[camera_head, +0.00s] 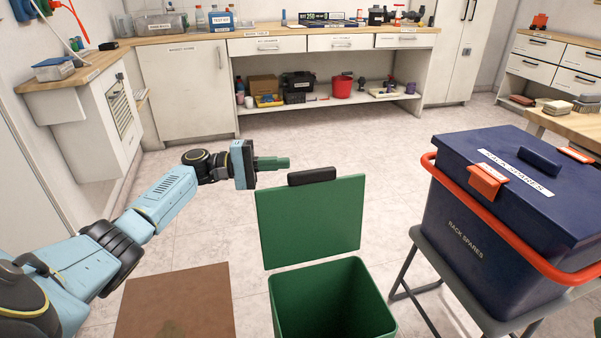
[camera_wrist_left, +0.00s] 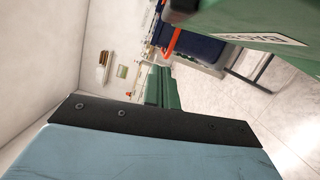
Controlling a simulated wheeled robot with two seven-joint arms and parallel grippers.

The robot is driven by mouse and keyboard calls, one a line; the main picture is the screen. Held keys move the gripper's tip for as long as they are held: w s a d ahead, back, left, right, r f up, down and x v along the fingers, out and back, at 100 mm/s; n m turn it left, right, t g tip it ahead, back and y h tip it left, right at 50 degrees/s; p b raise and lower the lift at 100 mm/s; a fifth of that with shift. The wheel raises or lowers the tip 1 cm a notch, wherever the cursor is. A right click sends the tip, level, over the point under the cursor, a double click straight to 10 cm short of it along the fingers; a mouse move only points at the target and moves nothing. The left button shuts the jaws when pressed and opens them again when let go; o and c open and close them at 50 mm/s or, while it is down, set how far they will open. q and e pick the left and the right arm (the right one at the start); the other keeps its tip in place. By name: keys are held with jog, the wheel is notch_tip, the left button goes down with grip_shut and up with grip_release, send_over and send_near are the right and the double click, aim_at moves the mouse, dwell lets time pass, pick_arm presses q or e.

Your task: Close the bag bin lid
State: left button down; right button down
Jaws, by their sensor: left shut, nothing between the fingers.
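The green bag bin (camera_head: 330,300) stands open at the bottom centre of the head view. Its lid (camera_head: 310,220) stands upright at the bin's far edge, with a black handle (camera_head: 312,176) on its top edge. In the left wrist view, the green lid (camera_wrist_left: 285,15) fills the upper right, with part of a white label showing. My left gripper (camera_head: 274,163) is shut and empty, its green fingers near the lid's upper left corner. The fingers also show in the wrist view (camera_wrist_left: 160,88), apart from the lid in that picture. My right gripper is not in view.
A navy rack spares box (camera_head: 470,225) with a red handle sits on a grey stand to the right of the bin. A brown board (camera_head: 175,305) lies at the lower left. A workbench (camera_head: 330,40) runs along the back. Floor is clear behind the lid.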

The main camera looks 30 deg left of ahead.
pick_arm(q)
jog(key=d+b, duration=0.1)
jog(key=d, duration=0.5)
jog(key=shift+d+r, duration=0.3)
jog(key=shift+r, duration=0.05)
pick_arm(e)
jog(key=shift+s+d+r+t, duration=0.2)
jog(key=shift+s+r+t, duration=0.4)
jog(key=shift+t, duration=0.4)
pick_arm(q)
jog(key=shift+s, duration=0.1)
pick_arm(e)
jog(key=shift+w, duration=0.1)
